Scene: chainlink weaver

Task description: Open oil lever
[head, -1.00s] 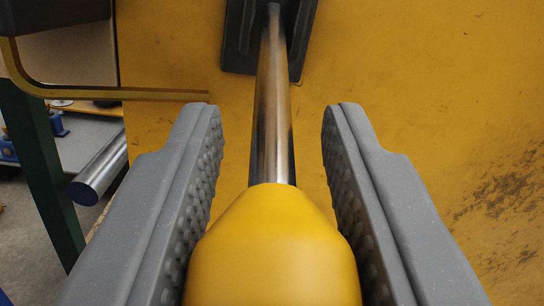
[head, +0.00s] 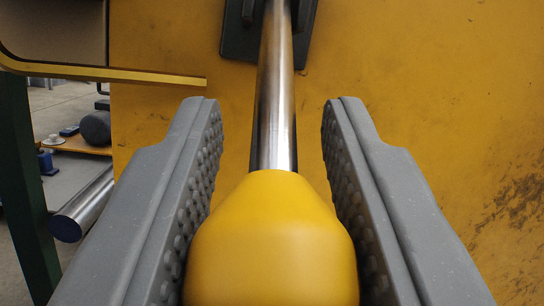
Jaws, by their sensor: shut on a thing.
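The oil lever is a shiny metal rod (head: 276,110) with a yellow knob (head: 270,240) at its near end. The rod runs up to a dark mounting bracket (head: 237,35) on a yellow panel (head: 430,80). My gripper (head: 272,115) has its two grey, studded fingers on either side of the lever, with the fingertips beyond the knob. It is shut on the yellow knob, low in the view. The fingertips stand apart from the thin rod. The knob's near end is cut off by the bottom of the picture.
A yellow bent bar (head: 110,72) crosses at the upper left. A dark green post (head: 22,190) and a round metal bar (head: 82,208) stand at the left. Floor and small items show behind them. The panel right of the lever is clear.

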